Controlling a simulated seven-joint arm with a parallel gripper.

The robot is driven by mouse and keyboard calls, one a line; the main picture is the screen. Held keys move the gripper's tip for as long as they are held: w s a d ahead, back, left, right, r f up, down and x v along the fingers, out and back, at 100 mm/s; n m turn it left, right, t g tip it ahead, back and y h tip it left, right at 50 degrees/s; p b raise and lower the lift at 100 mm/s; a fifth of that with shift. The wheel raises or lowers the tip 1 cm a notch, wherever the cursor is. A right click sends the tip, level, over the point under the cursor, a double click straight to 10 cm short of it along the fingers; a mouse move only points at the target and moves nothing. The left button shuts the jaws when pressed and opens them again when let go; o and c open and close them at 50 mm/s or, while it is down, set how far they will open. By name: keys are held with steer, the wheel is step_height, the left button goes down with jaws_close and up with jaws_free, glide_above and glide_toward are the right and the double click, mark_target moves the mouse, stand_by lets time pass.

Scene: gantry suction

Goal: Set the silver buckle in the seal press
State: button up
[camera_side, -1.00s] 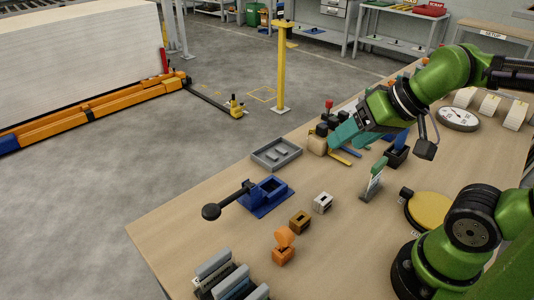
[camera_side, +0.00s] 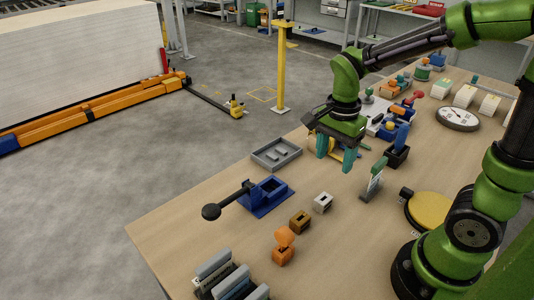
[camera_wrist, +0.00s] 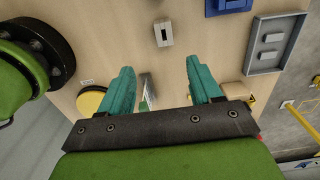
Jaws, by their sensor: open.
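The silver buckle (camera_side: 322,203) is a small pale block with a dark slot, lying on the bench; it also shows in the wrist view (camera_wrist: 163,33), beyond my fingertips. The seal press (camera_side: 264,194) is blue with a long black lever ending in a round knob, left of the buckle. Part of its blue base shows at the top of the wrist view (camera_wrist: 229,5). My gripper (camera_side: 336,156) has teal fingers, points down, and is open and empty. It hangs above the bench, behind the buckle in the side view, and touches nothing I can see.
A brass-coloured block (camera_side: 299,222) and an orange clip-like piece (camera_side: 284,246) stand near the buckle. A grey tray (camera_side: 276,154) lies behind the press. A small upright stand (camera_side: 372,186) and a yellow disc (camera_side: 430,210) are to the right.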

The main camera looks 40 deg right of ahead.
glide_above(324, 199)
steer(key=s, duration=0.1)
steer(key=f, duration=0.9)
steer(key=shift+s+a+f, duration=0.1)
steer(key=shift+a, duration=0.25)
steer(key=shift+w+a+f, duration=0.1)
steer(key=shift+w+f, duration=0.1)
steer(key=shift+f, duration=1.15)
steer(key=shift+w+f, duration=0.2)
steer(key=shift+f, duration=1.15)
steer(key=c, duration=1.1)
step_height(324, 199, up, 9)
steer(key=shift+f, duration=0.1)
steer(key=w+a, duration=0.2)
steer(key=w, duration=0.2)
steer(key=w+a, duration=0.2)
steer(key=w, duration=0.2)
steer(key=w+a+r, duration=0.1)
steer(key=w+a, duration=0.1)
steer(key=w, duration=0.3)
steer(key=shift+r, duration=0.1)
